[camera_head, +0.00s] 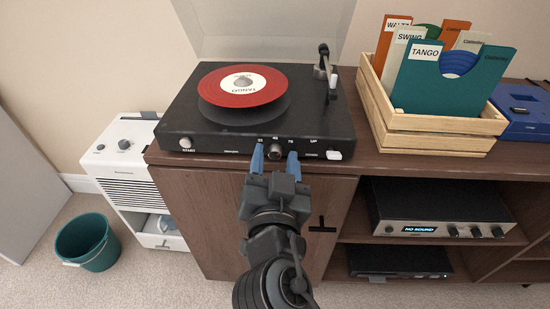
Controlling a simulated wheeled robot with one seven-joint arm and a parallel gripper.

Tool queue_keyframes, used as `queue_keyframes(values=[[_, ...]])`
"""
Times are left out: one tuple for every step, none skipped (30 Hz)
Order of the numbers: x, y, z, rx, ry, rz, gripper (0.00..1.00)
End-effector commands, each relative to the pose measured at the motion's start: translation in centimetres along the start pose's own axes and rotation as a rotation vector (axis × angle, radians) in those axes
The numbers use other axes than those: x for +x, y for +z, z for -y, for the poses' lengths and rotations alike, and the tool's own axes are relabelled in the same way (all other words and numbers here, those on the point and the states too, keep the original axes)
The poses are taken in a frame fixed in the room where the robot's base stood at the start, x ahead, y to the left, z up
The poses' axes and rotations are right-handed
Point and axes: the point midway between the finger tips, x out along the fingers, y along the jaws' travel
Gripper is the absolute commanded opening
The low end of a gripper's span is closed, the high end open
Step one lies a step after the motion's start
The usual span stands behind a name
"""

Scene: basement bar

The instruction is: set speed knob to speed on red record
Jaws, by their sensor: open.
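A black turntable (213,135) stands on the wooden cabinet with its clear lid raised. A red record (228,92) with a white label reading TANGO lies on its platter; any speed printed on the label is too small to read. The silver speed knob (275,152) sits on the front face, below small marks that seem to read 33, 45 and 78. My gripper (275,156) is open, with one blue finger on each side of the knob. I cannot tell whether the fingers touch it. The knob's pointer direction is not clear.
A start knob (186,143) is at the front left and a white lever (333,155) at the front right. The tonearm (323,62) is at the right. A wooden crate (432,140) of record sleeves stands beside the turntable. An amplifier (440,231) reads NO SOUND.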

Motion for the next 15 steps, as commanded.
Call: queue_keyframes(values=[[0.15, -0.03, 0.01, 0.0, 0.0, 0.0, 0.51], [0.18, -0.03, 0.01, 0.0, 0.0, 0.0, 0.51], [0.2, -0.03, 0.01, 0.001, -0.001, 0.0, 0.51], [0.2, -0.02, 0.01, 0.001, -0.001, 0.0, 0.51], [0.19, -0.02, 0.01, 0.0, -0.001, 0.0, 0.51], [0.18, -0.02, 0.01, 0.0, -0.001, 0.0, 0.51], [0.18, -0.02, 0.01, 0.0, -0.001, 0.0, 0.51], [0.17, -0.01, 0.01, 0.0, -0.001, 0.0, 0.51], [0.17, -0.02, 0.01, 0.0, -0.001, 0.0, 0.47], [0.16, -0.01, 0.01, 0.0, -0.001, 0.0, 0.44], [0.16, -0.01, 0.01, 0.0, -0.001, 0.0, 0.42], [0.16, -0.01, 0.01, 0.0, -0.001, 0.0, 0.38], [0.15, -0.01, 0.01, 0.0, -0.001, 0.0, 0.35], [0.15, -0.01, 0.01, 0.0, -0.001, 0.0, 0.32], [0.15, -0.01, 0.02, 0.0, -0.001, 0.0, 0.28]])
